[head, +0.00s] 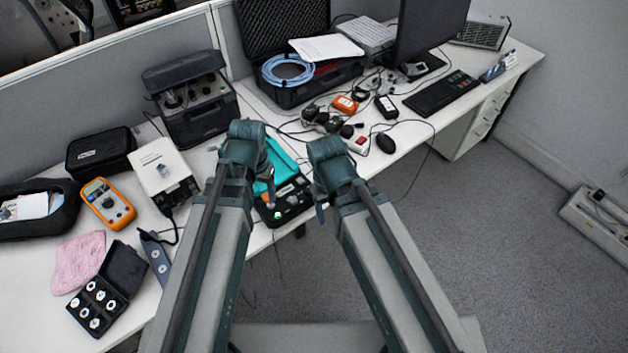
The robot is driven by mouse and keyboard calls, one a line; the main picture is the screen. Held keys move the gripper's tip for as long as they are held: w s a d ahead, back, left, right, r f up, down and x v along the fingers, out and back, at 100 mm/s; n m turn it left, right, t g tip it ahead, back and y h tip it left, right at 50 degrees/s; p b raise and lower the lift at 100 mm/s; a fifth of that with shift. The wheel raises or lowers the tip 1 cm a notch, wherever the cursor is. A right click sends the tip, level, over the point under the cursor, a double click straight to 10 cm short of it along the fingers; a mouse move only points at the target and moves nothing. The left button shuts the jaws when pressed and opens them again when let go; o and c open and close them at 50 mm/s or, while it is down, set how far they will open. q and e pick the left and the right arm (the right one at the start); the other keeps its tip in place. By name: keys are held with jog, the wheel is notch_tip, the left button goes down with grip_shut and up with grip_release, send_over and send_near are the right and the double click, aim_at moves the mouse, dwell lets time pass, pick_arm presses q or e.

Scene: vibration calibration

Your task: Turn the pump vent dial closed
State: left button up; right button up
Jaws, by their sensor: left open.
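A teal and black instrument case (292,207) sits at the desk's front edge, between my two arms. Small knobs, one of them green, show on its front panel. I cannot tell for sure whether it is the pump, or which knob is the vent dial. My left gripper (268,196) points down over the case's left part and is open. It is small and dark here, and whether it touches a knob cannot be told. My left arm hides part of the case. My right arm's wrist is just right of the case, and its gripper fingers do not show.
A dark boxed device (200,115) and a white box (162,172) stand to the left. An orange multimeter (108,203) and an open black case of round parts (104,292) lie farther left. Cables, a mouse (386,143) and a keyboard (441,94) are to the right.

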pick_arm(q)
jog(key=w+d+r+m+p, duration=0.1)
jog(key=w+d+r+m, duration=0.1)
jog(key=w+d+m, duration=0.35)
jog(key=m, duration=1.1)
send_over(308, 189)
jog(key=shift+f, duration=0.25)
jog(key=shift+f, duration=0.1)
notch_tip(308, 189, down, 14)
jog(key=b, duration=1.4)
jog(key=shift+r, duration=0.2)
grip_shut()
